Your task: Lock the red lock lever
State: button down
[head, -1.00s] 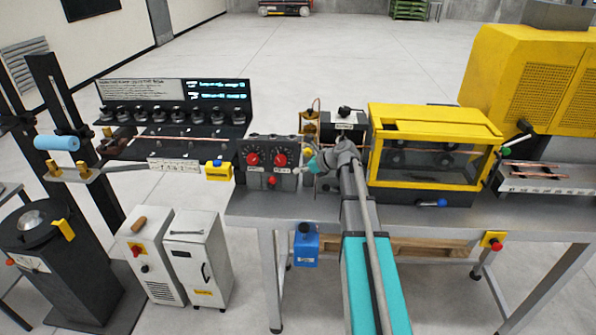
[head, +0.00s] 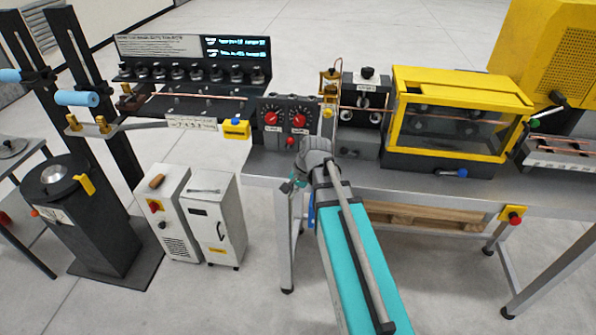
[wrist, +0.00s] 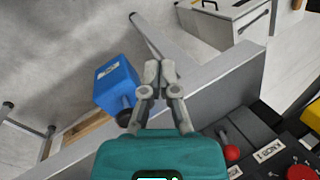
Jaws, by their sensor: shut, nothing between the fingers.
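A small red ball-ended lever (head: 291,141) sits low on the black control panel (head: 283,104), below two red knobs. I take it for the lock lever; its label is unreadable. A red ball on a short stem also shows at lower right in the wrist view (wrist: 232,153), beside a knob label. My gripper (head: 290,186) is at the bench's front edge, below and in front of the panel, apart from the lever. In the wrist view its fingers (wrist: 160,70) are shut together and empty, pointing away from the panel.
A blue box (wrist: 118,85) hangs below the bench edge, close to my fingers. A yellow-framed guarded machine (head: 455,120) stands right of the panel. White cabinets (head: 213,220) stand on the floor to the left. Open floor lies in front of the bench.

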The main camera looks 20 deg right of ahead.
jog(key=s+a+f+n+g+h, duration=0.1)
jog(key=s+a+f+n+h, duration=0.1)
jog(key=s+n, duration=0.7)
jog(key=shift+s+f+g+h+b, duration=0.15)
jog(key=shift+s+g+h+b, duration=0.25)
jog(key=shift+h, duration=0.5)
jog(key=shift+w+a, duration=0.15)
